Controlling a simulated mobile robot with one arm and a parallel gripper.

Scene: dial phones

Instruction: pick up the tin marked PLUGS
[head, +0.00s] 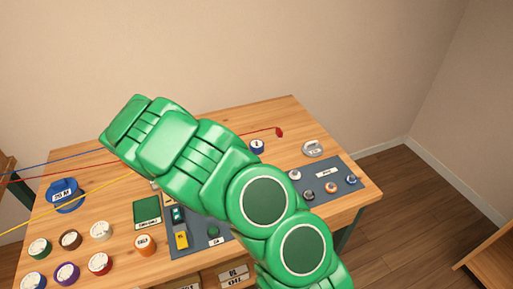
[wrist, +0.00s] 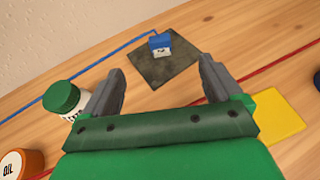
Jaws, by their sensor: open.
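I cannot read the word PLUGS on any label in either view. In the head view several round tins or lidded jars stand at the table's front left, among them a red-topped one (head: 100,262) and a white-topped one (head: 101,230), with labels too small to read. In the wrist view a white jar with a green lid (wrist: 62,97) stands left of my gripper (wrist: 161,66), its label partly hidden by the left finger. My gripper is open, with nothing between its fingers. Beyond the fingertips a small blue-topped labelled block (wrist: 160,46) sits on a dark square mat (wrist: 165,73).
An orange item marked OIL (wrist: 22,163) is at the wrist view's lower left. Blue and red cords cross the wooden table (head: 285,112). A grey mat (head: 335,170) with small knobs lies at right. My arm hides the table's middle in the head view.

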